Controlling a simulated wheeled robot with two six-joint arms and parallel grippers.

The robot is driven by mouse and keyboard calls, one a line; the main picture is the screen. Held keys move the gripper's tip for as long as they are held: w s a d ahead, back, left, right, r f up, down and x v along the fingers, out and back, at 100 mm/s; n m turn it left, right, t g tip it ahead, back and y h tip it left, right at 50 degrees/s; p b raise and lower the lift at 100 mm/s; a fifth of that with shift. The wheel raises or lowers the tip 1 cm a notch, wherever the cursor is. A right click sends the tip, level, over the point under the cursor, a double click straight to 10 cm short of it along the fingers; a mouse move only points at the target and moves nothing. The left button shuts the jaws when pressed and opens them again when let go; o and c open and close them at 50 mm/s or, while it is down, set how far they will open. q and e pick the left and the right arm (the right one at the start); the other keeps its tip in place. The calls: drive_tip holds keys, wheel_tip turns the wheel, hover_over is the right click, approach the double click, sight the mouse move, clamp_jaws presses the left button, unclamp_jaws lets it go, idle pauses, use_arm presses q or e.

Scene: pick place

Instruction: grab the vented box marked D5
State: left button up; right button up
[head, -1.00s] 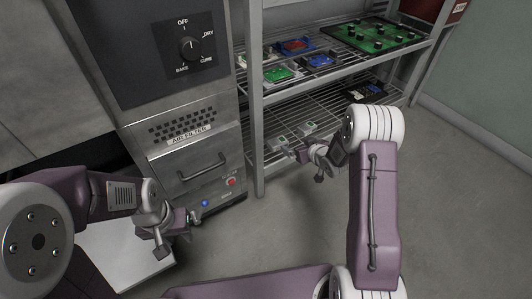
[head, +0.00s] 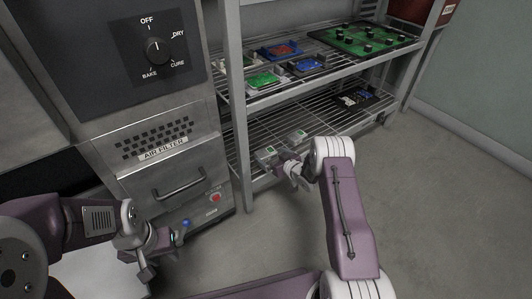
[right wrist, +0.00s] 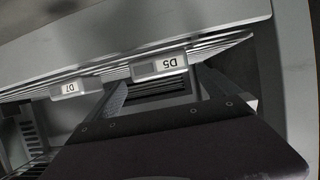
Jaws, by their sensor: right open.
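The vented box marked D5 (right wrist: 160,66) shows in the right wrist view with its label upside down. Dark slats show below the label. In the head view two small grey boxes with green tops sit on the lower wire shelf; the nearer left one (head: 265,153) is probably D5. My right gripper (head: 284,160) is right by these boxes. In the right wrist view its two fingers (right wrist: 158,92) are spread apart, with D5 in line with the gap; contact cannot be told. My left gripper (head: 160,243) hangs low before the oven cabinet, its jaws unclear.
A similar box marked D7 (right wrist: 72,88) sits beside D5. The upper shelf (head: 340,78) holds circuit boards in coloured trays and a large green board (head: 365,40). The oven cabinet (head: 165,165) stands left of the rack. The floor to the right (head: 430,200) is clear.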

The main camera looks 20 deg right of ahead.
sight(268, 154)
drive_tip(key=b+x, duration=0.5)
drive_tip(key=shift+s+f, duration=0.15)
drive_tip(key=shift+f, duration=0.15)
drive_tip(key=shift+w+a+r, duration=0.1)
drive_tip(key=shift+w, duration=0.1)
drive_tip(key=shift+r, duration=0.15)
drive_tip(key=c, duration=1.4)
wheel_tip(268, 154, up, 4)
drive_tip(key=p, duration=0.4)
drive_tip(key=shift+r, duration=0.2)
drive_tip(key=s+d+r+p, duration=0.3)
drive_tip(key=s+d+r, duration=0.3)
drive_tip(key=s, duration=0.3)
drive_tip(key=shift+d+r, duration=0.3)
drive_tip(key=shift+d, duration=0.3)
